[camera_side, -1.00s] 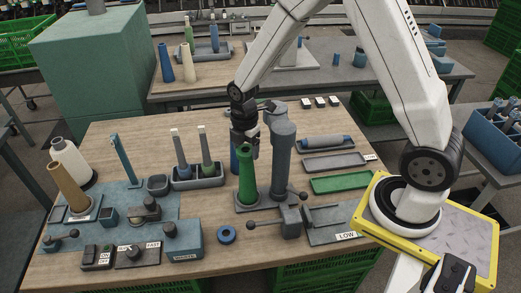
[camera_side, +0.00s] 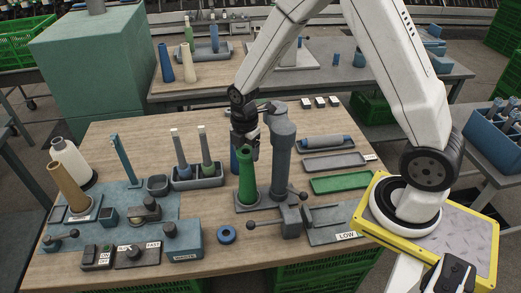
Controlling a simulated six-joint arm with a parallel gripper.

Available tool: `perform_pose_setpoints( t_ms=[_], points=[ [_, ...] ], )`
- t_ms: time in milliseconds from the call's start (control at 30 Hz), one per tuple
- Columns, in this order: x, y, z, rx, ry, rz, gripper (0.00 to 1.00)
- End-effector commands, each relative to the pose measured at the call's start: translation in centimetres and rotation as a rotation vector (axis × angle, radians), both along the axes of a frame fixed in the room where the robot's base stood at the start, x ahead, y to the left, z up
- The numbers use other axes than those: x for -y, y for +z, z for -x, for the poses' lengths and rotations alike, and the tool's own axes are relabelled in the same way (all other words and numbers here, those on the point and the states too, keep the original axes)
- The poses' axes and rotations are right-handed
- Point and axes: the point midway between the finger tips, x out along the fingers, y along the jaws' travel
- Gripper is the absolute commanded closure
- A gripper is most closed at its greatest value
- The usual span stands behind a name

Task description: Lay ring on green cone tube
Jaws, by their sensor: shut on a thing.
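The green cone tube (camera_side: 247,180) stands upright, narrow end up, on the grey base of the column stand in the middle of the table. My gripper (camera_side: 246,146) is at the top of the green cone tube, pointing down, and appears shut on its upper end. The fingers partly hide the tube's tip, so the exact contact is hard to see.
A grey column (camera_side: 282,160) stands right beside the green tube, with a ball-ended lever (camera_side: 251,224) in front. A blue tube stands partly hidden behind. A tray with two tubes (camera_side: 197,182) is at left; a green tray (camera_side: 340,183) is at right.

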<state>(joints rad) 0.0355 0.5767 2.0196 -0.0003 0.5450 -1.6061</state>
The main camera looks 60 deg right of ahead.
Motion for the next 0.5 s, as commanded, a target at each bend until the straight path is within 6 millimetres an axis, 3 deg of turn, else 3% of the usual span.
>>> perform_pose_setpoints(
  t_ms=[267, 300, 367, 500],
  points=[
    [0.00, -0.01, 0.00, 0.000, 0.000, 0.000, 0.77],
    [0.00, -0.01, 0.01, 0.000, 0.000, 0.000, 0.13],
    [0.00, -0.01, 0.01, 0.000, 0.000, 0.000, 0.00],
    [0.00, -0.01, 0.01, 0.000, 0.000, 0.000, 0.00]
  ],
)
